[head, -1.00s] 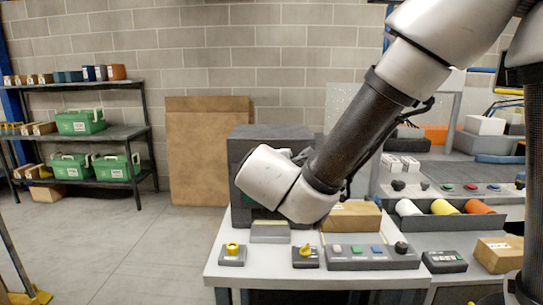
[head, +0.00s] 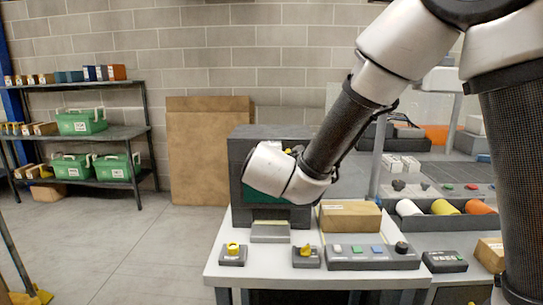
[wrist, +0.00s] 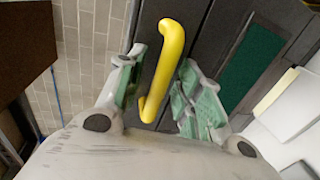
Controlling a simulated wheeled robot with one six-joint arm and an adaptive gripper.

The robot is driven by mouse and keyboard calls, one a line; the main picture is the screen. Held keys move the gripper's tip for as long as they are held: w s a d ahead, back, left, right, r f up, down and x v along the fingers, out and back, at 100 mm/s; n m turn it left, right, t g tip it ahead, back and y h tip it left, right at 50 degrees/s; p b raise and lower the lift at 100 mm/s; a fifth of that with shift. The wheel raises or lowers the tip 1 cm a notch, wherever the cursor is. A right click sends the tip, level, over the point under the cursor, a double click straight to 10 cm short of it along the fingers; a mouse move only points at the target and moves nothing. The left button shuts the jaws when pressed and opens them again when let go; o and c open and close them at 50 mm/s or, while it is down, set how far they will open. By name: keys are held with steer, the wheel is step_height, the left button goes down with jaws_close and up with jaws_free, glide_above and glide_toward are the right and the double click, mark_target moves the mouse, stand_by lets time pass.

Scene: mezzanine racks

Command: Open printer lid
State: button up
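The printer (head: 243,142) is a dark grey box standing on the white table, partly hidden behind my wrist in the head view. In the wrist view its dark face (wrist: 226,32) fills the upper right, with a green panel (wrist: 252,64). A yellow bar handle (wrist: 171,48) stands out from the dark face. My gripper (wrist: 161,70) is open, with one green-padded finger on each side of the handle. The handle's lower end reaches down between the fingers; I cannot tell whether either pad touches it. In the head view the fingers are mostly hidden by my wrist.
A cardboard box (head: 350,216) stands right of the printer on the white table (head: 225,273). Yellow-knob units (head: 232,255) and a button panel (head: 373,257) line its front. A shelf (head: 100,133) with green cases stands at left. Floor between is clear.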

jaws_close()
